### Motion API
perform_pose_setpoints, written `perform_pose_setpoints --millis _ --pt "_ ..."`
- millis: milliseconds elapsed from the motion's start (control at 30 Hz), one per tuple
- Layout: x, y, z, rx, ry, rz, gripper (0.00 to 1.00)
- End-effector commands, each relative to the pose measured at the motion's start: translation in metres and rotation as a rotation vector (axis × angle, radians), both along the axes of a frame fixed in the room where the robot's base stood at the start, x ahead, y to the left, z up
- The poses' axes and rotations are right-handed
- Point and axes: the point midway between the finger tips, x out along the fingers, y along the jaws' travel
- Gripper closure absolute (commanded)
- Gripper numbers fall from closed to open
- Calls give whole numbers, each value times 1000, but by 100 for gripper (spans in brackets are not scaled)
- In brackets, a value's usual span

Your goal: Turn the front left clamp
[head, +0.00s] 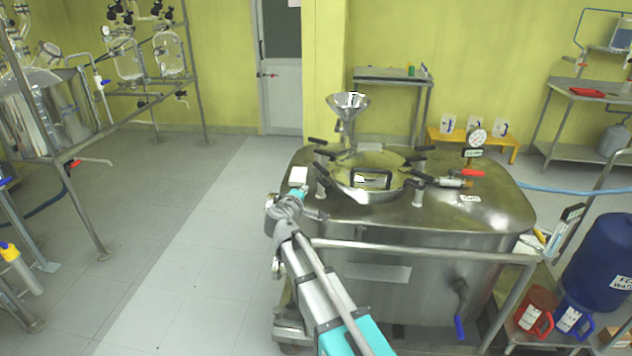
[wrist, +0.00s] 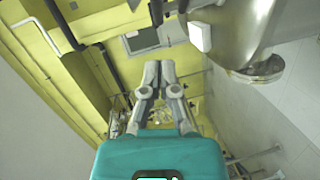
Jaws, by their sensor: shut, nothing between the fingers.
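The steel tank (head: 490,213) has a round lid (head: 375,160) with several black-handled clamps around it. The front left clamp (head: 321,170) stands at the lid's near left edge, its black handle slanting. My gripper (wrist: 159,66) is shut and empty in the wrist view, its two grey fingertips together. In the head view its teal body (head: 297,193) is beside the tank's near left corner, left of and apart from the front left clamp. The fingertips are hard to make out there. I cannot tell for certain which clamp, if any, shows in the wrist view.
A white box (head: 298,175) is close to my gripper and also shows in the wrist view (wrist: 199,37). A metal funnel (head: 348,105) rises behind the lid. A pressure gauge (head: 478,138) and red-handled valve (head: 473,172) stand at right. Floor left of the tank is clear.

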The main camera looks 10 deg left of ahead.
Motion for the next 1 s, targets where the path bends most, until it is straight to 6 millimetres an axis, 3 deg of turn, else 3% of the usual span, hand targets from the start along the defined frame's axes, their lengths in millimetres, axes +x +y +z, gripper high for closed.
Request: perform_pose_setpoints --millis 133,633,1000 --pt "1 15 2 -27 -21 33 100" --pt "6 14 2 -27 -22 31 100" --pt "43 8 -4 -27 -21 29 100"
